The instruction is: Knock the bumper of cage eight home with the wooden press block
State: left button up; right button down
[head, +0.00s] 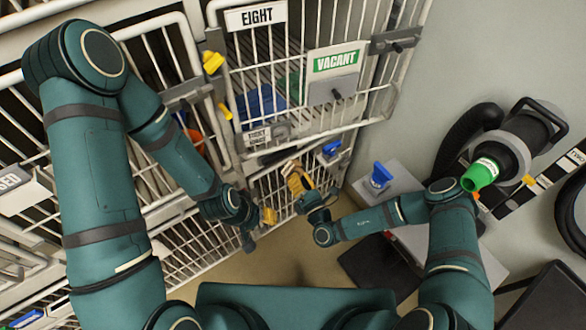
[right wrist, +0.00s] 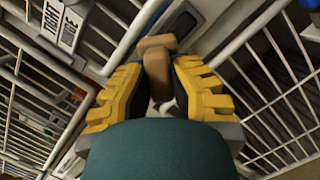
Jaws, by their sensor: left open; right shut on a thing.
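Cage eight (head: 290,85) is a white wire-fronted cage under an "EIGHT" plate (head: 257,16), with a green "VACANT" card (head: 335,60) on its front. Yellow pieces sit at its left edge, one higher (head: 212,62) and one lower (head: 224,111). A blue piece (head: 332,147) sits near its lower right corner. I cannot tell which is the bumper. My right gripper (head: 297,178) is shut on the wooden press block (right wrist: 157,62), below the cage's lower edge; the fingers partly hide the block. My left gripper (head: 262,216) is open and empty, lower and to the left.
A grey box with a blue knob (head: 380,177) stands right of my right gripper. A black machine with a green nozzle (head: 482,175) stands at the right. More wire cages (head: 180,255) line the left. Some bare floor (head: 290,262) shows below the grippers.

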jog(key=shift+s, duration=0.1)
dwell(0.3)
jog(key=shift+d+r+p+v, duration=0.15)
jog(key=shift+p+v, duration=0.1)
jog(key=shift+v, duration=0.55)
jog(key=shift+d+r+p+v, duration=0.1)
jog(key=shift+p+v, duration=0.2)
jog(key=shift+v, duration=0.55)
jog(key=shift+d+r+p+v, duration=0.15)
jog(key=shift+p+v, duration=0.1)
jog(key=shift+v, duration=0.55)
jog(key=shift+d+r+h, duration=0.15)
jog(key=shift+d+h, duration=0.1)
jog(key=shift+h, duration=0.05)
jog(key=s+d+r+m+t+h+b, duration=0.1)
jog(key=s+d+r+m+h+b, duration=0.1)
jog(key=d+r, duration=0.4)
jog(key=s+d+r+m+t+h+b, duration=0.1)
jog(key=s+d+r+m+h+b, duration=0.1)
jog(key=d+r+h, duration=0.4)
jog(key=d+m+h+b, duration=0.1)
jog(key=d, duration=0.1)
jog(key=shift+d+r+m+b, duration=0.2)
jog(key=shift+d+m+b, duration=0.1)
jog(key=shift+d+m, duration=0.1)
